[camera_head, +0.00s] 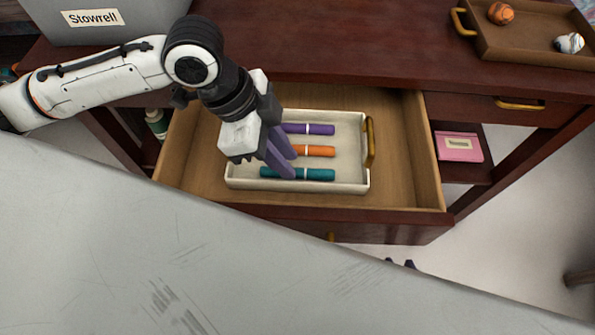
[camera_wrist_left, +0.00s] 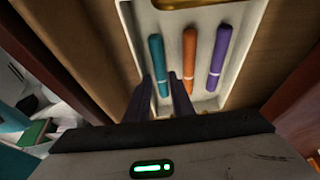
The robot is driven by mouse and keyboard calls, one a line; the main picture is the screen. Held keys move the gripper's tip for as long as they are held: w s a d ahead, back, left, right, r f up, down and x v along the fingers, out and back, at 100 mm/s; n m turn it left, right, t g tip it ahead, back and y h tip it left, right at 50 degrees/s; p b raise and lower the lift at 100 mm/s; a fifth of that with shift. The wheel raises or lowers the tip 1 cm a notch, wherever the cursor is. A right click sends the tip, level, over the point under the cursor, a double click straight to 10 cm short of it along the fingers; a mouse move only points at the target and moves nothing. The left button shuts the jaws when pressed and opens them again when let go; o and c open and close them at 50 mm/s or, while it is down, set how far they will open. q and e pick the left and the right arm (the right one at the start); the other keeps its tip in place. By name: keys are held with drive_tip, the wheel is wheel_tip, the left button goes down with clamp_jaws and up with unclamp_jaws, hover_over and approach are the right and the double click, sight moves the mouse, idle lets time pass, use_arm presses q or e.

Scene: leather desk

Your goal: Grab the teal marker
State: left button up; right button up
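The teal marker (camera_head: 318,174) lies flat in a white tray (camera_head: 242,182) inside an open drawer, nearest the drawer's front. An orange marker (camera_head: 320,151) and a purple marker (camera_head: 320,129) lie parallel behind it. My left gripper (camera_head: 291,166) is open, with purple fingers pointing down at the teal marker and hiding part of it. In the left wrist view, the teal marker (camera_wrist_left: 157,58) shows between the two fingertips (camera_wrist_left: 159,78); I cannot tell if they touch it. My right gripper (camera_head: 399,263) shows only two separated dark purple tips past the grey surface edge.
The tray has a brass handle (camera_head: 370,142) at its right end. The wooden drawer (camera_head: 405,170) has free room right of the tray. On the desk are a grey Stowrell box (camera_head: 150,22) and a brown tray (camera_head: 510,40) with two balls. A pink item (camera_head: 458,146) sits on a shelf at right.

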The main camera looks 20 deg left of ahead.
sight(312, 174)
use_arm(q)
drive_tip(key=x, duration=0.3)
drive_tip(key=shift+w+f+b, duration=0.1)
drive_tip(key=shift+f+b, duration=0.05)
drive_tip(key=shift+b, duration=0.2)
clamp_jaws()
